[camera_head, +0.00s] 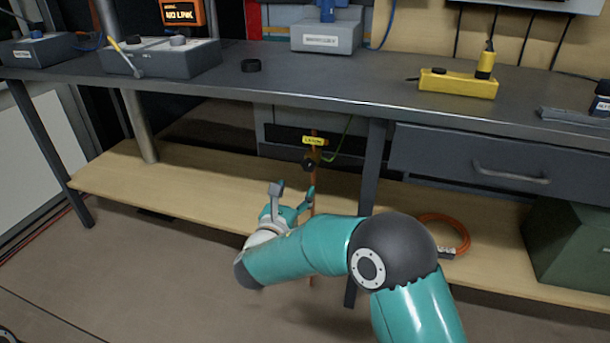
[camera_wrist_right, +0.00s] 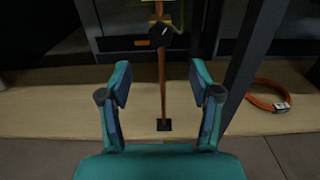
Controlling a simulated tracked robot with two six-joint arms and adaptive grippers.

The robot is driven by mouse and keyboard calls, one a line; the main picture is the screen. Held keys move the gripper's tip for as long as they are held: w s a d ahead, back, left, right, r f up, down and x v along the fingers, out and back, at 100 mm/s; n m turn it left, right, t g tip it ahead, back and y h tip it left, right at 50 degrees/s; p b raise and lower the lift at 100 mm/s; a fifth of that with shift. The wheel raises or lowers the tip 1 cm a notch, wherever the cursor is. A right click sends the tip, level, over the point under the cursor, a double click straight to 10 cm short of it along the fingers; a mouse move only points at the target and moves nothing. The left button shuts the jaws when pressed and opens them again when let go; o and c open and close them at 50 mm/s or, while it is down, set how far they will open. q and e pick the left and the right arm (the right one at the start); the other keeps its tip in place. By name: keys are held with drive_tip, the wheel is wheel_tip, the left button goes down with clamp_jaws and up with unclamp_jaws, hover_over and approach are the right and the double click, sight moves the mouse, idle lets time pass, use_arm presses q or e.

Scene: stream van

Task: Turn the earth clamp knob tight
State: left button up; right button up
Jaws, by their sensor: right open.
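The earth clamp knob (camera_head: 309,165) is a small black knob on a copper-coloured upright rod (camera_head: 314,200), just below a yellow label (camera_head: 314,141). In the right wrist view the knob (camera_wrist_right: 160,35) shows at the top middle, beyond my fingers, with the rod (camera_wrist_right: 162,90) running down to a dark foot on the shelf. My right gripper (camera_head: 291,191) is open and empty, below and in front of the knob and apart from it. Its fingers (camera_wrist_right: 160,85) stand apart on either side of the rod in the picture. My left gripper is not in view.
The grey workbench (camera_head: 330,87) overhangs the rod, with a wooden shelf (camera_head: 200,190) below. A bench leg (camera_head: 367,170) stands right of the rod. An orange coil (camera_head: 462,228) and a green box (camera_head: 570,245) are further right. A green-yellow wire (camera_head: 342,140) runs by the clamp.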

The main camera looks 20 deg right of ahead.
sight(307, 168)
drive_tip(key=b+x, duration=0.2)
drive_tip(key=x, duration=0.7)
drive_tip(key=shift+w+d, duration=0.25)
drive_tip(key=c, duration=1.1)
drive_tip(key=shift+a, duration=0.15)
